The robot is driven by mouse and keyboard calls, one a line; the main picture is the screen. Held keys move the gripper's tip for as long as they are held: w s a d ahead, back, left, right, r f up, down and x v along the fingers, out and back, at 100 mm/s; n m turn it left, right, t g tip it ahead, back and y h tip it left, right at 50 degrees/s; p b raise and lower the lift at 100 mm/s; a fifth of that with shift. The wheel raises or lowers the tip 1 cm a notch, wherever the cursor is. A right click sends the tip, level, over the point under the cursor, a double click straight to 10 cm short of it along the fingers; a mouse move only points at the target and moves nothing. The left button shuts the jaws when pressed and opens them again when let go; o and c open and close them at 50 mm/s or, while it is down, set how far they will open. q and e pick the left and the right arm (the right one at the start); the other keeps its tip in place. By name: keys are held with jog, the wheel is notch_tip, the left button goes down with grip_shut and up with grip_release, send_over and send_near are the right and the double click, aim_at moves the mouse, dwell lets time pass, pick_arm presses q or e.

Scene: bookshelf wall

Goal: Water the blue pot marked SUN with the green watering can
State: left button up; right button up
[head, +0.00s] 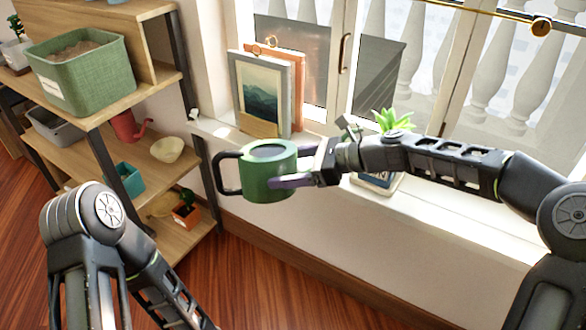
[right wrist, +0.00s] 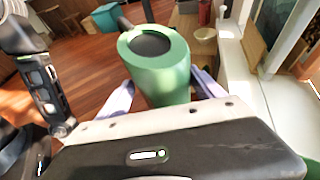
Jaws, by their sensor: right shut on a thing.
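The green watering can (head: 268,175) is held in the air left of the window sill, roughly upright, its black handle pointing left. My right gripper (head: 288,168) is shut on its body; in the right wrist view the can (right wrist: 158,75) sits between the fingers. I cannot make out its spout. A blue pot (head: 374,186) stands on the sill, mostly hidden behind my right forearm; its marking is not readable. Green pointed leaves (head: 393,119) show above the forearm, over the pot. My left arm is at the lower left, its gripper out of view.
Framed pictures (head: 265,95) lean on the sill left of the pot, behind the can. A wooden shelf (head: 185,240) at left holds a green fabric basket (head: 82,75), a red can (head: 128,126), a cream bowl (head: 166,150) and small pots. The sill right of the pot looks clear.

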jog(key=shift+d, duration=0.1)
jog(key=shift+w+d+f+b, duration=0.2)
jog(key=shift+d+f+b, duration=0.45)
jog(key=shift+b, duration=0.35)
jog(key=d+f+y+b, duration=0.1)
jog(key=d+y+b, duration=0.1)
jog(key=b, duration=0.1)
jog(key=shift+w+d+f+m, duration=0.2)
jog(key=shift+w+f+m, duration=0.1)
jog(key=shift+f+m, duration=0.1)
jog(key=shift+r, duration=0.1)
jog(key=shift+r+y+p, duration=0.4)
jog(key=shift+r, duration=0.2)
dwell(0.4)
jog(key=shift+a+r, duration=0.1)
jog(key=shift+r, duration=0.1)
